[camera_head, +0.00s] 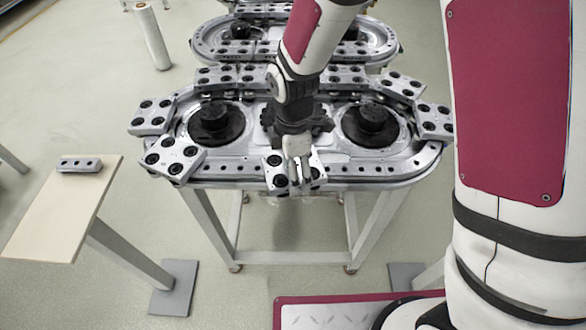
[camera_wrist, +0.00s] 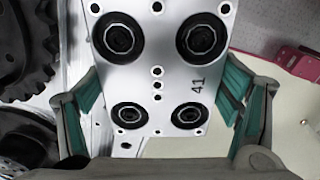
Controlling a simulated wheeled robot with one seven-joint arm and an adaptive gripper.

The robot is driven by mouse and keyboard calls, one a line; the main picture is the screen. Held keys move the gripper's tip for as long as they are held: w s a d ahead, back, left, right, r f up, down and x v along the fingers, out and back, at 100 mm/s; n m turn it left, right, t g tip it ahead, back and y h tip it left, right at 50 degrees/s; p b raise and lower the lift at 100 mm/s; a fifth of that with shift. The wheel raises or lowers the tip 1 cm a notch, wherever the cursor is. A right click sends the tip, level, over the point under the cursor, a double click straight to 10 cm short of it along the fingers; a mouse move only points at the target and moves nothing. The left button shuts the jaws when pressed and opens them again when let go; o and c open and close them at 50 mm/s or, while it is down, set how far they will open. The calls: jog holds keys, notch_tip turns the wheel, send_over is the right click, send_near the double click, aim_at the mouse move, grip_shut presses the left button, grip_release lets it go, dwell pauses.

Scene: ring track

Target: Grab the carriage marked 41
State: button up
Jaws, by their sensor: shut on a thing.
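The carriage marked 41 (camera_wrist: 173,60) is a light grey metal plate with black round rollers and small holes, and its number reads sideways near its right edge in the wrist view. In the head view the same carriage (camera_head: 277,174) sits at the near straight side of the front ring track (camera_head: 380,176), partly hidden by my gripper (camera_head: 299,178). My gripper comes down from above. In the wrist view its green-padded fingers (camera_wrist: 157,100) stand on either side of the carriage, and it is shut on it.
Other carriages sit along the track, such as one at left (camera_head: 172,158) and one at right (camera_head: 433,121). Two dark hubs (camera_head: 216,122) stand inside the ring. A pale side table (camera_head: 65,205) at left bears a small metal block (camera_head: 79,165). A second track (camera_head: 210,42) lies behind.

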jog(key=shift+w+r, duration=0.1)
jog(key=shift+r, duration=0.05)
jog(key=shift+c, duration=0.2)
jog(key=shift+r, duration=1.7)
jog(key=s+d+p, duration=0.2)
jog(key=s+p, duration=0.1)
jog(key=s, duration=0.4)
jog(key=s+d+r+p, duration=0.1)
jog(key=s+d+p, duration=0.2)
jog(key=s, duration=0.5)
jog(key=shift+d+r, duration=0.2)
jog(key=shift+d, duration=0.05)
